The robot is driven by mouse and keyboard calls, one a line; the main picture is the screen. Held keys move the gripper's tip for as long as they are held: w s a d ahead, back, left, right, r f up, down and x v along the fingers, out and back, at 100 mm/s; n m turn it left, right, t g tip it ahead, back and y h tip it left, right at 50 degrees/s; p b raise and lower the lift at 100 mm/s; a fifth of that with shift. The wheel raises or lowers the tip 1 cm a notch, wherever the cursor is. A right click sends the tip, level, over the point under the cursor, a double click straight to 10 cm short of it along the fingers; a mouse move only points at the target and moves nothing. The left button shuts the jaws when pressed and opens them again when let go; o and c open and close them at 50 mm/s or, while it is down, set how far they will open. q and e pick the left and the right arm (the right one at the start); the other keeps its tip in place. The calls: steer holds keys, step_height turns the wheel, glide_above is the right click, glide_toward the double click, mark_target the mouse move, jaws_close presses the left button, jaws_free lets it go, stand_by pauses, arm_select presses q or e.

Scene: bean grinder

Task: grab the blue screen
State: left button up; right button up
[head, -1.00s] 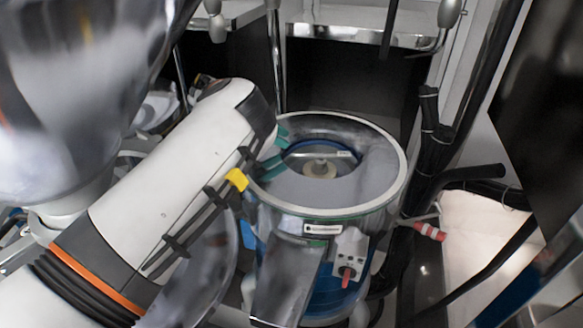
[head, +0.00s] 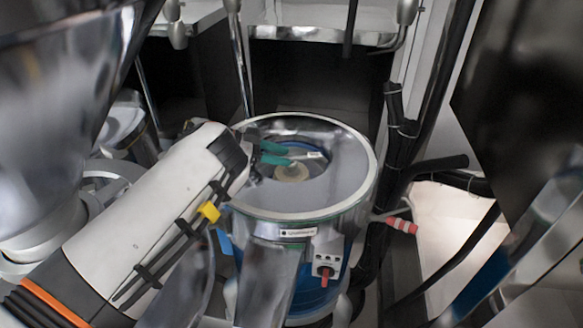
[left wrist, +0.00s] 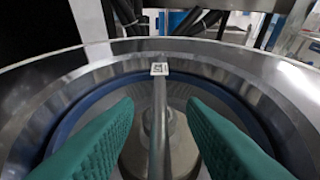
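The blue screen shows as a blue ring (head: 311,139) inside the round metal drum (head: 352,190), with a thin bar (left wrist: 158,125) and a round centre hub (head: 292,173). The blue ring also shows in the left wrist view (left wrist: 68,122). The bar has a small marker tag (left wrist: 159,69) at its far end. My left gripper (head: 284,154) reaches in over the drum's left rim, with teal fingers. In the left wrist view its fingers (left wrist: 158,130) are apart, one on each side of the bar, with visible gaps. My right gripper is not in view.
A control box with a red switch (head: 326,255) is on the drum's front. A large shiny metal vessel (head: 60,100) fills the upper left. Dark cabinets stand behind.

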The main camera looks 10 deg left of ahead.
arm_select(q)
steer(key=shift+w+d+f, duration=0.2)
steer(key=shift+d+f, duration=0.1)
steer(key=shift+d, duration=0.3)
jaws_close()
steer(key=shift+r, duration=0.1)
stand_by(0.9)
